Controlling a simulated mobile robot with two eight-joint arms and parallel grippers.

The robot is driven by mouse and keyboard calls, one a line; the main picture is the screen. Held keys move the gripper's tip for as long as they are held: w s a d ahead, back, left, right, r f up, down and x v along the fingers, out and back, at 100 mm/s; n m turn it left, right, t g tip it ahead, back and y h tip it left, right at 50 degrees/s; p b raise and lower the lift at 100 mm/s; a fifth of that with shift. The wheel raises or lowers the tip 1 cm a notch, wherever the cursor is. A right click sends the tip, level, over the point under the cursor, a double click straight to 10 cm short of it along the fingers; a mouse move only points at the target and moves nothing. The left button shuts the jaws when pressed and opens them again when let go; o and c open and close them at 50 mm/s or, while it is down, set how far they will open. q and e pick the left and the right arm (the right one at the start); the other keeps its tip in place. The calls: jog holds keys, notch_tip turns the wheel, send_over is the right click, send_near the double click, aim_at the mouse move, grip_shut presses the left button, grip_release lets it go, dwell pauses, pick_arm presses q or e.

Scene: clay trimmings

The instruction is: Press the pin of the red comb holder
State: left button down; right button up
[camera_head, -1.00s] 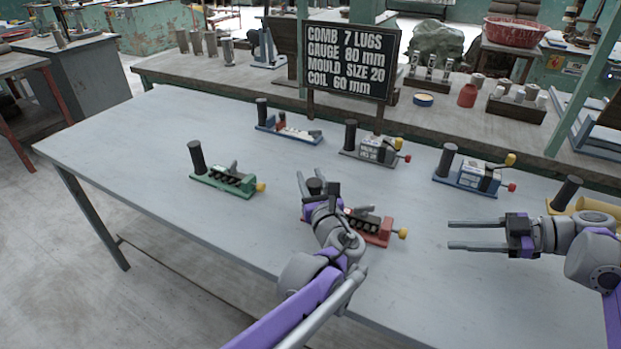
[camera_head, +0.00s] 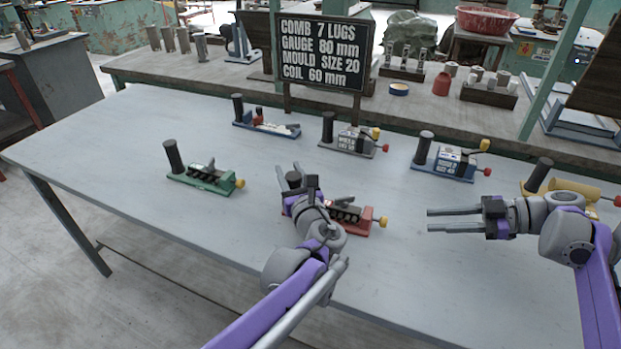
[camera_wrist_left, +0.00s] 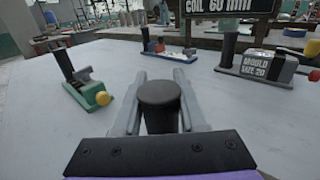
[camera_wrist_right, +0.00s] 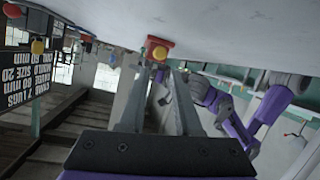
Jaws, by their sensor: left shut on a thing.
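The red comb holder (camera_head: 353,229) lies on the table, partly hidden behind my left arm. It has a black post, black lugs and a yellow knob (camera_head: 382,222) at its right end. My left gripper (camera_wrist_left: 160,92) is shut on the black post (camera_wrist_left: 160,110), one finger on each side. My right gripper (camera_head: 429,220) is open and empty, pointing left towards the yellow knob, with a small gap between. In the right wrist view the knob (camera_wrist_right: 160,53) shows beyond the fingertips, under the red end (camera_wrist_right: 154,42).
A green holder (camera_head: 205,181) stands to the left. Blue (camera_head: 445,170), grey (camera_head: 350,146) and yellow (camera_head: 570,188) holders and a blue one with a white block (camera_head: 268,128) stand behind or right. A black sign (camera_head: 322,55) stands at the back. The front table is clear.

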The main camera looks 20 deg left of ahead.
grip_shut()
jog(key=m, duration=0.2)
jog(key=d+m, duration=0.1)
jog(key=m, duration=0.1)
jog(key=d+m, duration=0.1)
jog(key=m, duration=0.1)
jog(key=shift+f, duration=0.1)
jog(key=m, duration=0.2)
jog(key=d+m, duration=0.1)
jog(key=m, duration=0.1)
jog(key=shift+d+t, duration=0.1)
jog(key=shift+t, duration=0.2)
jog(key=m, duration=0.2)
jog(key=d+m, duration=0.1)
jog(key=m, duration=0.1)
jog(key=d+m, duration=0.1)
jog(key=m, duration=0.1)
jog(key=shift+f+y, duration=0.1)
jog(key=shift+y, duration=0.2)
jog(key=m, duration=0.2)
jog(key=d+m, duration=0.1)
jog(key=m, duration=0.2)
jog(key=shift+s+d, duration=0.1)
